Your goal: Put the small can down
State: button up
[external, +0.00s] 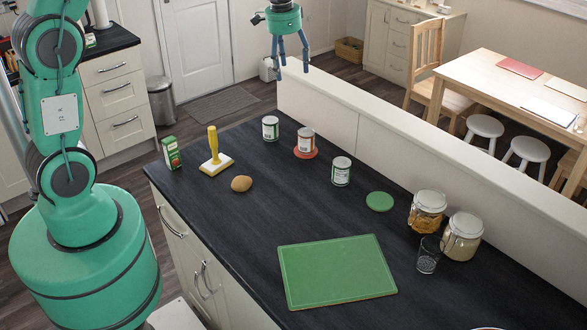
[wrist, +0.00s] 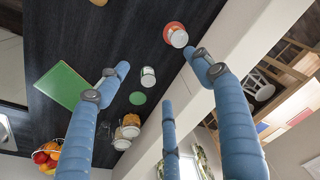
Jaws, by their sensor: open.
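Three similar cans with pale lids stand upright on the dark counter; I cannot tell which is the small can. One can (external: 270,129) is at the back left. A can with a red-brown label (external: 306,139) stands on a red coaster (external: 304,154); it also shows in the wrist view (wrist: 179,39). A can with a green-and-white label (external: 340,172) stands between that coaster and an empty green coaster (external: 379,201); it also shows in the wrist view (wrist: 148,78). My gripper (external: 291,66) is open and empty, high above the counter's back edge. Its blue fingers are spread in the wrist view (wrist: 160,72).
A green board (external: 337,271), two lidded jars (external: 428,212) (external: 462,237) and a glass (external: 428,255) occupy the right. A potato-like item (external: 241,183), yellow-handled tool (external: 214,155) and green box (external: 172,153) are left. A pale ledge (external: 430,150) runs behind.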

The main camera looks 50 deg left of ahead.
jog(key=s+d+r+n+t, duration=0.1)
jog(key=s+d+r, duration=0.1)
jog(key=s+r, duration=0.65)
jog(key=s+d+r+n+t, duration=0.1)
jog(key=s+r, duration=0.4)
jog(key=s, duration=0.6)
jog(key=s+d+n+t, duration=0.1)
jog(key=s+d+t, duration=0.1)
jog(key=s, duration=1.8)
jog(key=shift+s+r+n, duration=0.15)
jog(key=shift+s+n, duration=0.1)
jog(key=shift+n, duration=0.15)
notch_tip(320, 180, down, 13)
jog(key=b, duration=1.3)
